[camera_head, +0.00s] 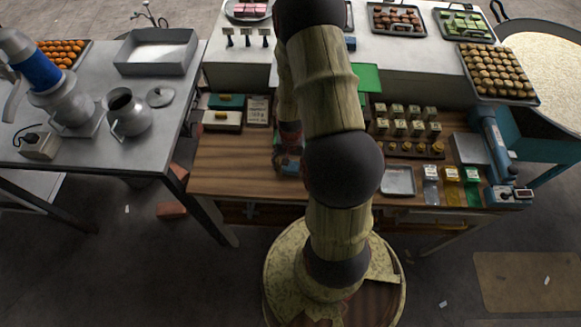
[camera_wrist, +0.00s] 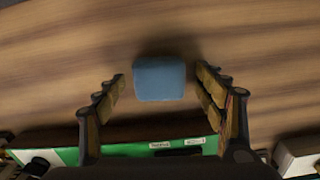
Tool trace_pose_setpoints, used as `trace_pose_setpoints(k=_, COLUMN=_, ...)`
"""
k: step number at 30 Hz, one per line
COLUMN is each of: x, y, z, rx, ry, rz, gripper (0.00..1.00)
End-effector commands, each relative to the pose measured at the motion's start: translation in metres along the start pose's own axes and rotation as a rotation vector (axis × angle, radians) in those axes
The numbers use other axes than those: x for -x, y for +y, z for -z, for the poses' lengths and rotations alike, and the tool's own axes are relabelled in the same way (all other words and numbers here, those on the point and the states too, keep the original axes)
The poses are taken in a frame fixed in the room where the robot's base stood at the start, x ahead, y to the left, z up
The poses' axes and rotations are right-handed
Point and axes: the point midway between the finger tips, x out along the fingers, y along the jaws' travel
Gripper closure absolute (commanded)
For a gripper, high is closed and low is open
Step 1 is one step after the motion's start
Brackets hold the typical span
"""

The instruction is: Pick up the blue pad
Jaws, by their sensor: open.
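The blue pad (camera_wrist: 160,79) is a small block with rounded corners in the wrist view, lying on the brown wooden table (camera_wrist: 45,70). My gripper (camera_wrist: 161,80) is open, one finger on each side of the pad, with gaps between the fingers and the pad. In the head view my gripper (camera_head: 288,160) is low over the wooden table (camera_head: 232,165), largely hidden by my arm. I cannot make out the pad in the head view.
A green board (camera_wrist: 120,150) with white labels lies by my gripper's base in the wrist view. In the head view, small boxes (camera_head: 400,127) and a metal tray (camera_head: 398,180) stand to the right, and cases (camera_head: 222,119) to the left. The table's left part is clear.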

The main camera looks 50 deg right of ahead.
Motion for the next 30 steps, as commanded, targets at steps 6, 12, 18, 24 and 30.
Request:
trace_pose_setpoints(k=6, x=-0.004, y=0.0, z=0.0001, rx=0.0, ry=0.0, rz=0.0, gripper=0.3)
trace_pose_setpoints(k=12, x=-0.0039, y=0.0, z=0.0, rx=0.0, ry=0.0, rz=0.0, gripper=0.36)
trace_pose_setpoints(k=18, x=-0.0038, y=0.0, z=0.0, rx=0.0, ry=0.0, rz=0.0, gripper=0.48)
trace_pose_setpoints(k=24, x=-0.0037, y=0.0, z=-0.0001, rx=0.0, ry=0.0, rz=0.0, gripper=0.59)
trace_pose_setpoints(k=30, x=-0.0037, y=0.0001, z=0.0, rx=0.0, ry=0.0, rz=0.0, gripper=0.7)
